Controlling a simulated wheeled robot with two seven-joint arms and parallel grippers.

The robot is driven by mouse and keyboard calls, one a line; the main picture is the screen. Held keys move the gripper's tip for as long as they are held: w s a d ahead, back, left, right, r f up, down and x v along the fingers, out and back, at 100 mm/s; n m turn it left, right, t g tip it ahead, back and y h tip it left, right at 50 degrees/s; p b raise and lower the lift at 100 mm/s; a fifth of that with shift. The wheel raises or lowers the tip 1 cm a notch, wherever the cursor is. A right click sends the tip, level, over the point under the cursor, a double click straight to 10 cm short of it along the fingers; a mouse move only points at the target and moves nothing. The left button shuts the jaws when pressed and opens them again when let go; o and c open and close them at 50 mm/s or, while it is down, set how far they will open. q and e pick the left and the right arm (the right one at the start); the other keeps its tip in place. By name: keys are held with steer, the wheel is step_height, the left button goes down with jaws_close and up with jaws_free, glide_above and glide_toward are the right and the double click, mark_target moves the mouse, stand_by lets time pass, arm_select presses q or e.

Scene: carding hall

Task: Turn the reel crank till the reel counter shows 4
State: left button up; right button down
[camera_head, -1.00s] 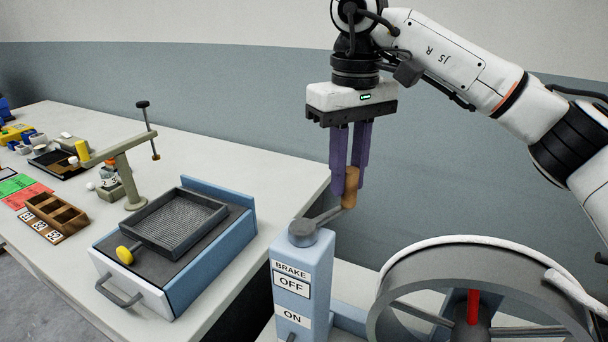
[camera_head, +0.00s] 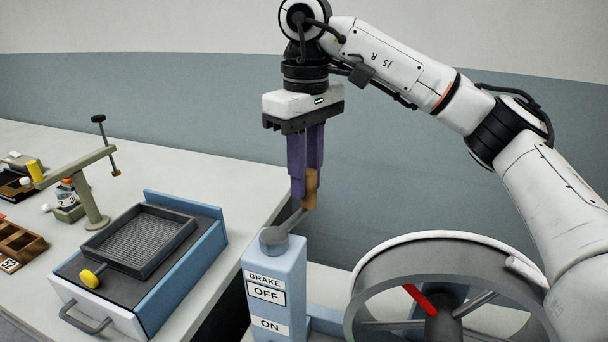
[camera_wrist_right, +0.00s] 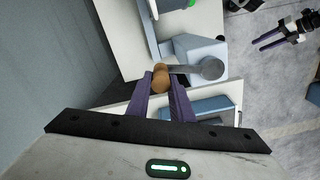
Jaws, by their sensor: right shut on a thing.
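The reel crank has a grey arm (camera_head: 292,220) on a round hub (camera_head: 273,241) atop the blue-grey brake post (camera_head: 263,315). Its upright wooden handle (camera_head: 311,190) points up, to the right of and behind the hub. My right gripper (camera_head: 306,183) is shut on this handle from above. The handle (camera_wrist_right: 161,77) also shows between the purple fingers in the right wrist view. The reel (camera_head: 365,292) stands right of the post, with one red spoke (camera_head: 420,300) pointing up-left. My left gripper (camera_wrist_right: 266,41) shows in the right wrist view, empty, fingers apart. I see no readable reel counter.
The brake labels (camera_head: 266,293) read OFF above and ON below. Left of the post, a pale table (camera_head: 240,180) bears a blue box with a mesh tray (camera_head: 150,235), a small stand with an arm (camera_head: 90,200) and a wooden tray (camera_head: 20,243).

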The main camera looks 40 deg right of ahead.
steer(key=shift+a, duration=0.1)
steer(key=c, duration=1.6)
jaws_free()
steer(key=shift+o, duration=0.2)
steer(key=shift+r, duration=0.25)
step_height(320, 180, up, 10)
steer(key=shift+f+p, duration=0.1)
steer(key=shift+p, duration=0.6)
